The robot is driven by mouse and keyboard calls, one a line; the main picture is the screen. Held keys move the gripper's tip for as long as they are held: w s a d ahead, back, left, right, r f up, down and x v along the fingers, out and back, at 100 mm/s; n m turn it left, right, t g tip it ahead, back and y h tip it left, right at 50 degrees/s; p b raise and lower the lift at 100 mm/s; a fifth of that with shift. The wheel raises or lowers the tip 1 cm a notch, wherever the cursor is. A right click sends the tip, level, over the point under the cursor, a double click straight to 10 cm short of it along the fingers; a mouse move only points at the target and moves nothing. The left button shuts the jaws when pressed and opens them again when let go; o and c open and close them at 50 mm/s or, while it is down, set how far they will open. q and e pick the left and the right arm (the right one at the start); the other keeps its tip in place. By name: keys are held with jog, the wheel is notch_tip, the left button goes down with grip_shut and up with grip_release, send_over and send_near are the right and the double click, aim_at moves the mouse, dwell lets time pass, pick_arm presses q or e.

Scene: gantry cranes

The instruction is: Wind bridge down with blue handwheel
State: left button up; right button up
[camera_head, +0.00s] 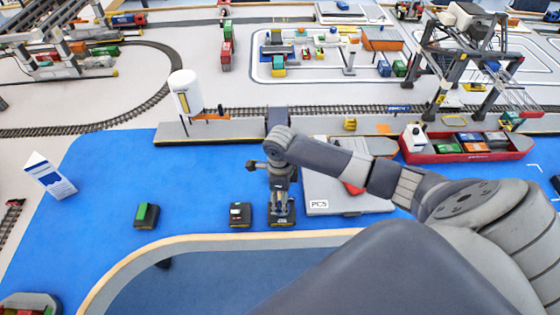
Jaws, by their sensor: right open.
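My right arm reaches in from the right, and its gripper (282,203) points down, open, over a small dark block (281,222) on the blue water surface. Whether the fingers touch this block I cannot tell. No blue handwheel can be made out; the gripper and forearm hide part of that area. Two similar dark blocks stand to the left: one with a white and red top (240,214), one with a green top (146,215). A large grey gantry crane (468,55) stands at the upper right. Which part is the bridge is unclear. My left gripper is not in view.
A red ship (465,148) with containers lies at the right quay. A grey plate marked PCS (345,205) is partly behind my forearm. A white cylinder tank (186,92) stands on the quay (210,132). A curved wooden edge (150,248) runs in front. Blue surface at left is mostly free.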

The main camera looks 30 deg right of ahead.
jog(key=shift+f, duration=2.6)
jog(key=c, duration=1.1)
